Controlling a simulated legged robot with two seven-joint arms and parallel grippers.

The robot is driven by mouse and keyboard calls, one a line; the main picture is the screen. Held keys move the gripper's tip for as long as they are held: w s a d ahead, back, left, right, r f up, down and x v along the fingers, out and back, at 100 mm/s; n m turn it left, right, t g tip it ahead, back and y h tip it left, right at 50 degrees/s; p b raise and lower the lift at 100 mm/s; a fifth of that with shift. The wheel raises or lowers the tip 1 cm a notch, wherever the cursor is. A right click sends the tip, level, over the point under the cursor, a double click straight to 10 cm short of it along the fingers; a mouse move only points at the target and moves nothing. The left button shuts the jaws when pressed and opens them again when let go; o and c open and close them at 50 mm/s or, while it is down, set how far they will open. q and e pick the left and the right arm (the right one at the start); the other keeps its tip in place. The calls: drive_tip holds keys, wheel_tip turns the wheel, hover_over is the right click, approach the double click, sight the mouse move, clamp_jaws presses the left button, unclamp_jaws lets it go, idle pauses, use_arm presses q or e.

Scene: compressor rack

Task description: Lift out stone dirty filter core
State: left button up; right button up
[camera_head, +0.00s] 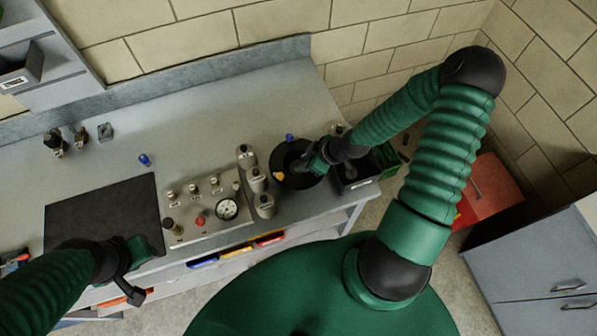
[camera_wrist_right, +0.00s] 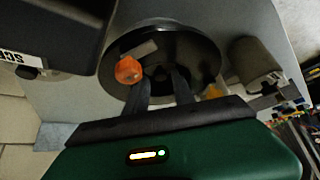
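My right gripper (camera_head: 312,167) reaches down over a round black bowl-like housing (camera_head: 285,181). In the right wrist view its two dark fingers (camera_wrist_right: 162,92) are apart, over the housing (camera_wrist_right: 205,58), with no object clearly held between them. An orange knob-like piece (camera_wrist_right: 130,70) shows beside the left finger. The inside of the housing is dark, and I cannot make out a stone filter core there. Several stone-grey cylinders (camera_head: 257,180) stand left of the housing; one cylinder (camera_wrist_right: 255,62) shows in the wrist view. My left gripper (camera_head: 132,292) hangs near the bench's front edge, its opening unclear.
A gauge panel (camera_head: 205,208) and a black mat (camera_head: 105,222) lie to the left on the bench. A black bin (camera_head: 358,178) with a partly visible label stands close right of the housing. A blue cap (camera_head: 145,160) and small fittings sit behind. The bench's back middle is clear.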

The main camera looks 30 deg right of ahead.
drive_tip(key=x, duration=0.2)
drive_tip(key=shift+w+a+f, duration=0.15)
drive_tip(key=shift+w, duration=0.1)
drive_tip(key=shift+s, duration=0.1)
clamp_jaws()
idle(1.1)
